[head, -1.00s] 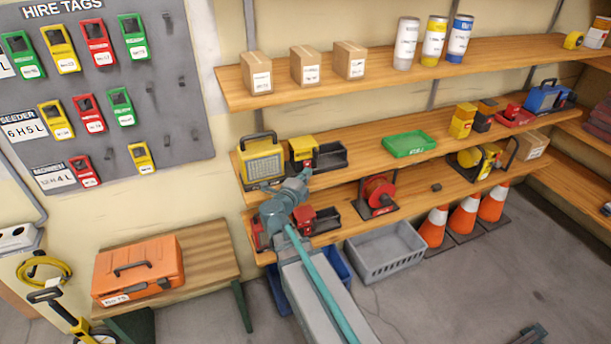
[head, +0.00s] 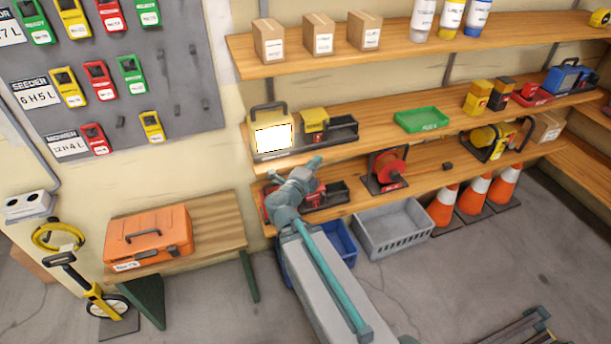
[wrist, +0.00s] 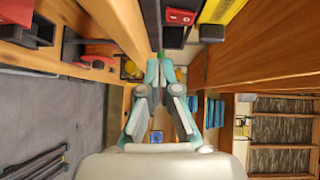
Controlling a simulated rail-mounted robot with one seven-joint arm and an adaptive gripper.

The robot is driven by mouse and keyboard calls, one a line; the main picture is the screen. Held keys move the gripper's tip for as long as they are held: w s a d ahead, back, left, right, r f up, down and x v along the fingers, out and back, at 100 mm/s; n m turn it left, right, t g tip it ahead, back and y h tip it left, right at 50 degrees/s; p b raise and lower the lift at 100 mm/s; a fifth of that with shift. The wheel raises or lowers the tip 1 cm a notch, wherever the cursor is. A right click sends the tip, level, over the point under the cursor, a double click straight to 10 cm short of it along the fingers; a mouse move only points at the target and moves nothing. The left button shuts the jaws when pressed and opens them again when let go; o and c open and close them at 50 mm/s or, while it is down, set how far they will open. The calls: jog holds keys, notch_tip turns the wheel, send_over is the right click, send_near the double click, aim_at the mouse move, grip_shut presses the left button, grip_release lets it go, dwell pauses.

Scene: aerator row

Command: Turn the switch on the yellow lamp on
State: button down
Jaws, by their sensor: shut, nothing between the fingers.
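The yellow lamp (head: 272,134) stands upright at the left end of the middle shelf in the head view. Its front panel glows bright white. My gripper (head: 317,161) is below and to the right of the lamp, near the shelf's front edge and apart from the lamp. In the wrist view my gripper (wrist: 160,60) is shut and empty, its fingertips together. A red switch-like part (wrist: 180,16) shows at the top of the wrist view beside a yellow surface; I cannot tell which object it belongs to. The lamp's switch is not clear in the head view.
A green tray (head: 422,119) lies farther right. Below are a red reel (head: 388,167) and a grey crate (head: 390,230). The shelf edges are close to my arm.

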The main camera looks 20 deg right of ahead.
jog(key=p+v, duration=0.7)
jog(key=p, duration=0.3)
jog(key=shift+f, duration=0.35)
